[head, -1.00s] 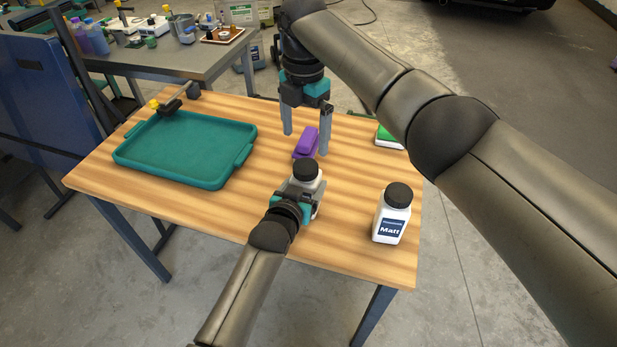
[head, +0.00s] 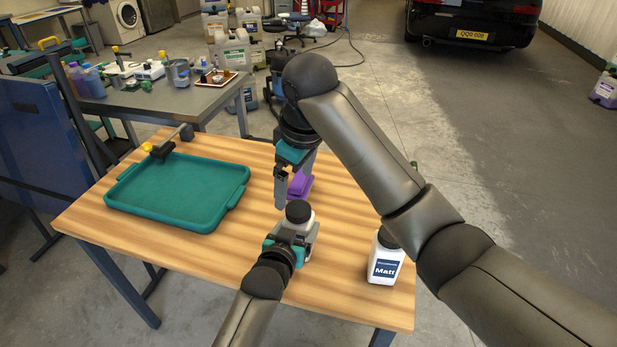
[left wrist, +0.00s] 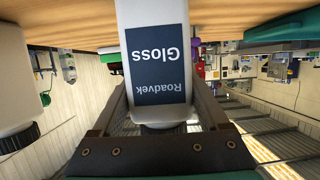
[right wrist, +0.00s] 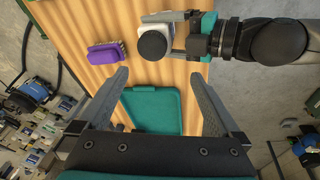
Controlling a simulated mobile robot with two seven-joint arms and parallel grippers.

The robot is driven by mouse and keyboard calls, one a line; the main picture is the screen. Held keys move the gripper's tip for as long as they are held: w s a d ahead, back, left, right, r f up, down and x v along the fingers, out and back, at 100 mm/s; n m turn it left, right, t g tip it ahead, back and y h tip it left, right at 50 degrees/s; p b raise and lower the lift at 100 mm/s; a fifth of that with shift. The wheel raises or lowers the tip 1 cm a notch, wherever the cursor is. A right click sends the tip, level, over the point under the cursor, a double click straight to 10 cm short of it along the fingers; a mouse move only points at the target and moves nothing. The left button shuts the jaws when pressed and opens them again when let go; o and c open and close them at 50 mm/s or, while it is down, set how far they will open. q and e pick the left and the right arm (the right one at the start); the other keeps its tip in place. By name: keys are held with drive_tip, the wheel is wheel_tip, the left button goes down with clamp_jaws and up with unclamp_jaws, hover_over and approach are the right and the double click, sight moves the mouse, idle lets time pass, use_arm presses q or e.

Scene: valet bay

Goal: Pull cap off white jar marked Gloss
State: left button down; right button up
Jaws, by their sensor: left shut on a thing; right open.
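The white Gloss jar (left wrist: 157,25) shows its dark label upside down in the left wrist view. In the head view the jar (head: 309,222) stands upright on the wooden table, its black cap (head: 298,211) on. My left gripper (head: 292,240) is shut around the jar's body from the near side. My right gripper (head: 287,192) is open and empty, fingers pointing down, just beyond and above the cap. In the right wrist view the cap (right wrist: 152,46) lies ahead of the open fingers (right wrist: 160,75), apart from them.
A white Matt jar (head: 385,268) with a black cap stands to the right. A purple brush (head: 301,185) lies behind the right gripper. A green tray (head: 175,222) fills the table's left side, with a yellow-and-black tool (head: 163,148) at its back edge.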

sight(298, 209)
drive_tip(key=w+f+m, duration=0.1)
drive_tip(key=f+m, duration=0.1)
drive_tip(key=f, duration=0.1)
drive_tip(key=w+f+m+t, duration=0.1)
drive_tip(key=f+m, duration=0.1)
drive_tip(key=f, duration=0.1)
drive_tip(key=f+m, duration=0.3)
drive_tip(key=shift+w+d+f, duration=0.25)
drive_tip(key=shift+w+d, duration=0.1)
drive_tip(key=shift+w, duration=0.05)
idle(0.4)
drive_tip(key=shift+t, duration=0.3)
clamp_jaws()
drive_tip(key=shift+r, duration=0.1)
idle(0.3)
drive_tip(key=shift+r, duration=0.1)
idle(0.6)
drive_tip(key=shift+r, duration=1)
